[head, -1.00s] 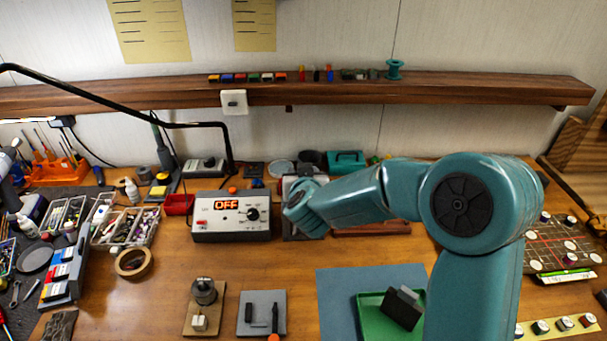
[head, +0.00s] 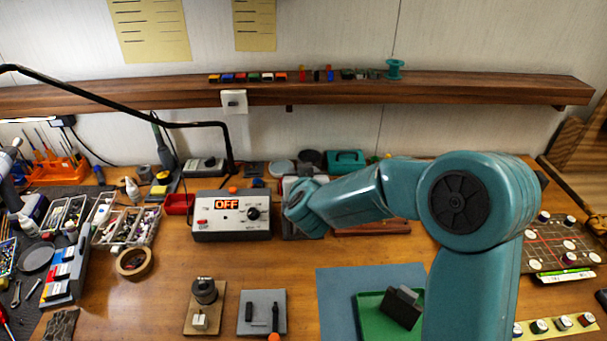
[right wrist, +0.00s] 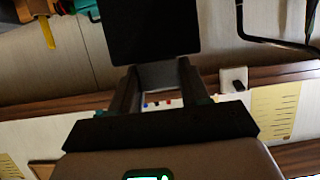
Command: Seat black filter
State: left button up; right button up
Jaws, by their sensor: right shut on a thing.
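In the right wrist view my right gripper (right wrist: 157,80) is shut on a dark square plate, the black filter (right wrist: 150,30), which fills the top middle. In the head view my right arm reaches left across the bench, and its wrist (head: 304,208) is in front of a grey upright frame (head: 290,190). My right fingers and the filter are hidden behind the wrist there. I cannot tell whether the filter touches the frame. My left gripper is not in view.
A grey box with an OFF display (head: 231,216) stands just left of my wrist. A green tray (head: 371,322) with a dark block (head: 402,307) lies on a blue mat (head: 338,290) in front. Small fixtures (head: 203,308) stand front left. Bare wood lies between.

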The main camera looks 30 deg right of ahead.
jog(key=shift+f+b, duration=3.8)
jog(key=shift+f, duration=0.95)
jog(key=o, duration=1.3)
jog(key=shift+s, duration=0.1)
jog(key=shift+o, duration=0.2)
jog(key=shift+a, duration=0.1)
jog(key=shift+s+a+r, duration=0.15)
jog(key=shift+s+a, duration=0.05)
jog(key=shift+s, duration=0.1)
jog(key=v, duration=1.5)
jog(key=shift+s+r, duration=0.15)
jog(key=shift+s, duration=0.1)
